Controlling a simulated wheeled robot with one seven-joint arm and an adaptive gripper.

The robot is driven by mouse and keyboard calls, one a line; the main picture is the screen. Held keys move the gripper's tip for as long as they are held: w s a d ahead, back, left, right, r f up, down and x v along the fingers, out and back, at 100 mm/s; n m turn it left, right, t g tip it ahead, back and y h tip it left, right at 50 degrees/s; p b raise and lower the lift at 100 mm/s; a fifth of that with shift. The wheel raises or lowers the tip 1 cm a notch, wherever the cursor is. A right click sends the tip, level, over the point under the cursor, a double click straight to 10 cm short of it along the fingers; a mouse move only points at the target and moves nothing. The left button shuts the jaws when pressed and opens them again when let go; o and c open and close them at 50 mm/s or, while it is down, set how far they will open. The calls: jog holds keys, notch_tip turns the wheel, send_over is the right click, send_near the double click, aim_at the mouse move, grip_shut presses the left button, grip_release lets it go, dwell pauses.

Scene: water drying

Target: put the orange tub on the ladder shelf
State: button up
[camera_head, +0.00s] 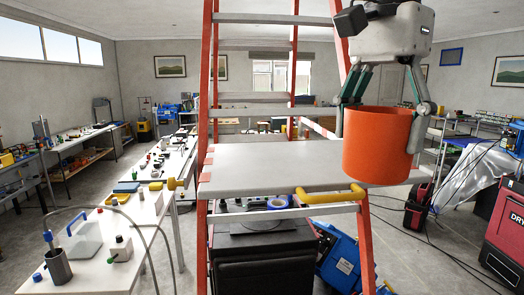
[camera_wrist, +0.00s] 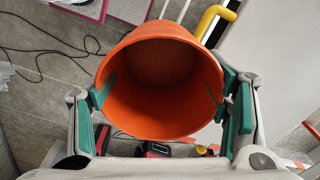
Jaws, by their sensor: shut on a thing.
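The orange tub (camera_head: 376,147) is upright in the head view, at the right end of the ladder shelf. It also shows in the wrist view (camera_wrist: 158,58), where I look into its empty inside. My gripper (camera_head: 378,125) is shut on the tub, its green-padded fingers on opposite sides of the wall; they also show in the wrist view (camera_wrist: 163,98). The ladder shelf (camera_head: 270,167) is a flat grey platform between orange ladder rails, with its visible top bare. The tub hides its right end. I cannot tell whether the tub touches the shelf.
A yellow rail (camera_head: 330,195) sticks out at the shelf's front right, close to the tub; it shows in the wrist view (camera_wrist: 212,20). Orange ladder legs (camera_head: 365,245) stand below. A black case (camera_head: 262,262) and a blue case (camera_head: 338,262) sit under the shelf. Cables cross the floor at right.

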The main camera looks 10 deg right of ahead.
jog(key=w+a+f+p, duration=0.1)
jog(key=w, duration=0.4)
jog(key=w+f+p, duration=0.1)
jog(key=w, duration=0.4)
jog(key=w+a+f+p, duration=0.1)
jog(key=w+f, duration=0.1)
jog(key=w, duration=0.3)
jog(key=shift+a+p, duration=0.3)
jog(key=shift+p, duration=0.1)
jog(key=shift+w+f, duration=0.25)
jog(key=shift+f, duration=0.25)
jog(key=o, duration=1.2)
jog(key=shift+f, duration=0.1)
jog(key=shift+c, duration=0.2)
notch_tip(320, 180, up, 8)
jog(key=b, duration=0.2)
jog(key=shift+b, duration=0.3)
